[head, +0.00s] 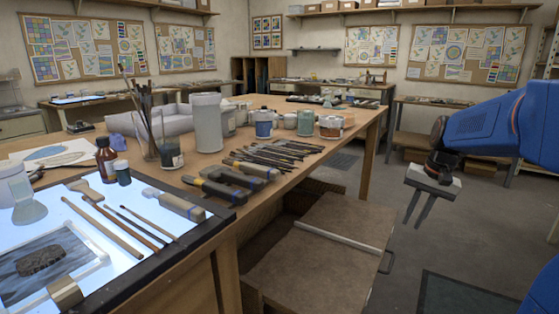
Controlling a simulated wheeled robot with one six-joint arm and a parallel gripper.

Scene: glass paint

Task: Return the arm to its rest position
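My gripper (419,214) hangs at the right of the head view, at the end of my blue arm. Its two dark fingers point down and stand a little apart, with nothing visible between them. It is over the open floor, to the right of the workbench (347,131) and apart from it.
An open drawer or cabinet with a brown board top (318,254) juts from the bench toward the gripper. Paint jars (331,127), brushes (275,157) and a lit panel (176,221) crowd the bench. The grey floor (465,239) at right is mostly clear.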

